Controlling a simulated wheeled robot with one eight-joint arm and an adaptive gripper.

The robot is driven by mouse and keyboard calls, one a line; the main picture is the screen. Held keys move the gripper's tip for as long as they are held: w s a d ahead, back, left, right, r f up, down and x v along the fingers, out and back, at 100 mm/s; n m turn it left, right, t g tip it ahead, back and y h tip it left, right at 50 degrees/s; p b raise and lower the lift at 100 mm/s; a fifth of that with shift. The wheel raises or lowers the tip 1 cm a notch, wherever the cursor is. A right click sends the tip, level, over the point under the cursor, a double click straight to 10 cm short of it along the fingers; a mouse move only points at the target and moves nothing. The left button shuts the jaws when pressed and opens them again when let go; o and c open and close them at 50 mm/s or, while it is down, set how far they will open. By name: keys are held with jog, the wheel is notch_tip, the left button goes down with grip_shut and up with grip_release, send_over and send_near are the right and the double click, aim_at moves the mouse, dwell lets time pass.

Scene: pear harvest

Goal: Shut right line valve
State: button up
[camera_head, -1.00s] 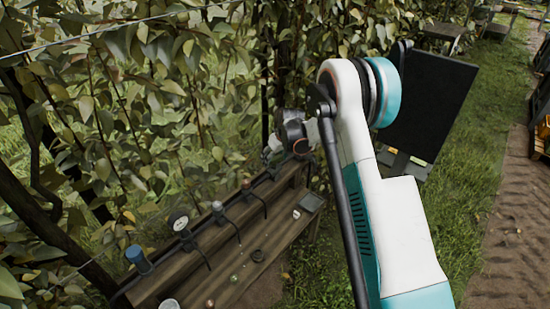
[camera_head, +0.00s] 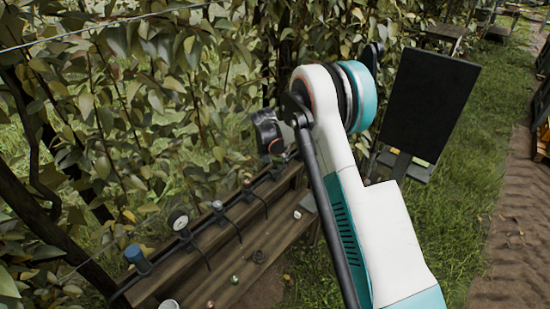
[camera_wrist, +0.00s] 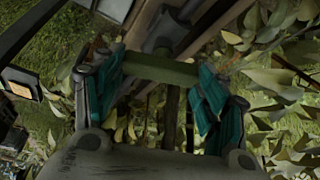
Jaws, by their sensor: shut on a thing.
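My gripper (camera_wrist: 159,76) fills the middle of the wrist view, with its teal-padded fingers on either side of a dull green bar-shaped handle (camera_wrist: 162,68). The jaws are shut on this handle. A grey fitting (camera_wrist: 168,32) stands just beyond it on the wooden beam. In the head view my dark wrist (camera_head: 268,132) is at the far right end of the wooden bench (camera_head: 190,262). The fingers and the held handle are hidden there, so I cannot tell how far the handle is turned.
Along the bench are a blue-capped part (camera_head: 136,256), a round gauge (camera_head: 178,219) and small fittings with black hoses (camera_head: 218,206). Leafy branches (camera_head: 130,110) crowd close behind. A black panel (camera_head: 430,105) stands to the right of my arm. Grass (camera_head: 455,210) is open at the right.

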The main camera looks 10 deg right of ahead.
jog(key=shift+w+a+m+g+h, duration=0.1)
jog(key=shift+m+g+h, duration=0.4)
jog(key=shift+m, duration=1.5)
jog(key=o, duration=1)
jog(key=shift+o, duration=0.2)
jog(key=v, duration=1.2)
jog(key=shift+w, duration=0.15)
